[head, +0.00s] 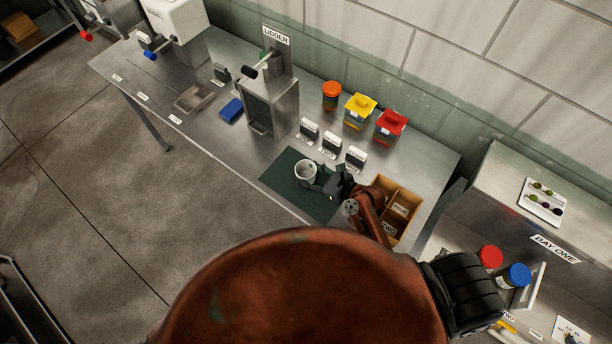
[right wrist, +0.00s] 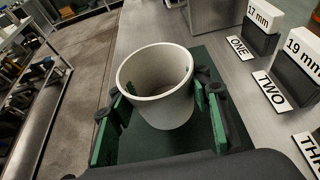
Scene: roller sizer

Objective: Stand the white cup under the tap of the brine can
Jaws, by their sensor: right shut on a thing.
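The white cup (head: 304,172) is upright over the dark green mat (head: 285,183) on the steel bench. My right gripper (head: 312,178) comes from the right and is shut on the cup. In the right wrist view the cup (right wrist: 156,84) sits between the green finger pads, open at the top, its inside looking empty. I cannot tell whether its base touches the mat. No thing readable as the brine can or its tap shows. My left gripper is not in view.
The lidder (head: 272,95) stands left of the mat. A wooden divided box (head: 397,207) is at the right. Three labelled blocks (head: 331,142) and red and yellow containers (head: 360,110) stand behind. White machines (head: 178,18) with coloured-ended levers are far left. A blue object (head: 231,110) lies between.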

